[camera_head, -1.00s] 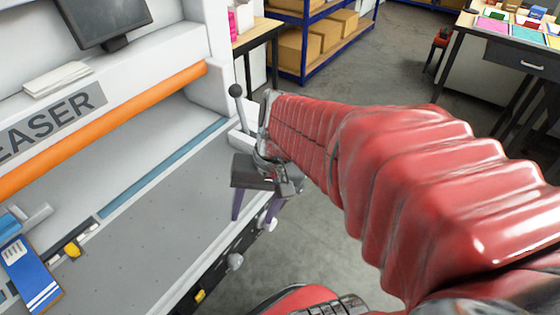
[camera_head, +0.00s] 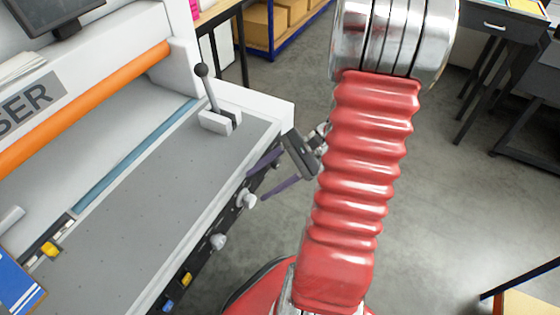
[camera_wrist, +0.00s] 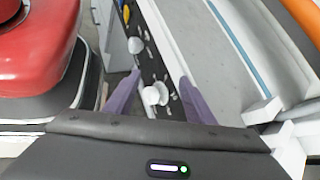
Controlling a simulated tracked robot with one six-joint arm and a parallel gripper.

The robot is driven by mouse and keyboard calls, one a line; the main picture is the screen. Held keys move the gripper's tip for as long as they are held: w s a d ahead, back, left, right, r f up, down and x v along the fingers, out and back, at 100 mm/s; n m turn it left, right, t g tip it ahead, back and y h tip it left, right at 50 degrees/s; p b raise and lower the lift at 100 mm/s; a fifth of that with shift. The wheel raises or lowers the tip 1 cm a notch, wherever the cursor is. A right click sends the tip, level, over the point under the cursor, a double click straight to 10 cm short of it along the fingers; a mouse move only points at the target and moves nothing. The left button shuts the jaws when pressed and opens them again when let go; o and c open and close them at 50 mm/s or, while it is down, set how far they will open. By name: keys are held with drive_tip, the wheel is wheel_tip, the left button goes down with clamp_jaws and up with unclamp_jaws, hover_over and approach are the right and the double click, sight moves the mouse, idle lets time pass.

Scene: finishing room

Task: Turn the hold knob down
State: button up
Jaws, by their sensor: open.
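The machine's dark front panel carries white knobs. One knob (camera_head: 246,200) is at my fingertips, and another knob (camera_head: 218,241) is farther along the panel toward the picture's bottom. No label is readable, so I cannot tell which is the hold knob. My gripper (camera_head: 256,185) is open, its two purple fingers pointing at the panel. In the wrist view the near knob (camera_wrist: 151,96) shows between the spread fingers (camera_wrist: 159,76). I cannot tell whether either finger touches it. The other knob (camera_wrist: 136,45) lies beyond the fingertips.
A black-tipped lever (camera_head: 207,90) stands on the machine's bed corner, above my gripper. Yellow (camera_head: 186,279) and blue (camera_head: 168,305) parts sit lower on the panel. A dark table (camera_head: 490,50) stands at the back right. The floor right of my arm is mostly clear.

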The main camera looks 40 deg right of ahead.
drive_tip(key=s+d+f+m+t, duration=0.1)
drive_tip(key=d+f+m+t, duration=0.45)
drive_tip(key=d, duration=0.25)
drive_tip(key=m+t+h, duration=0.5)
drive_tip(key=m+t, duration=0.2)
drive_tip(key=m, duration=0.2)
approach(279, 164)
drive_tip(key=v, duration=0.5)
drive_tip(key=shift+w+d+r+y, duration=0.1)
drive_tip(key=shift+w+d+y, duration=0.05)
drive_tip(key=shift+w+y, duration=0.15)
drive_tip(key=shift+x, duration=6.9)
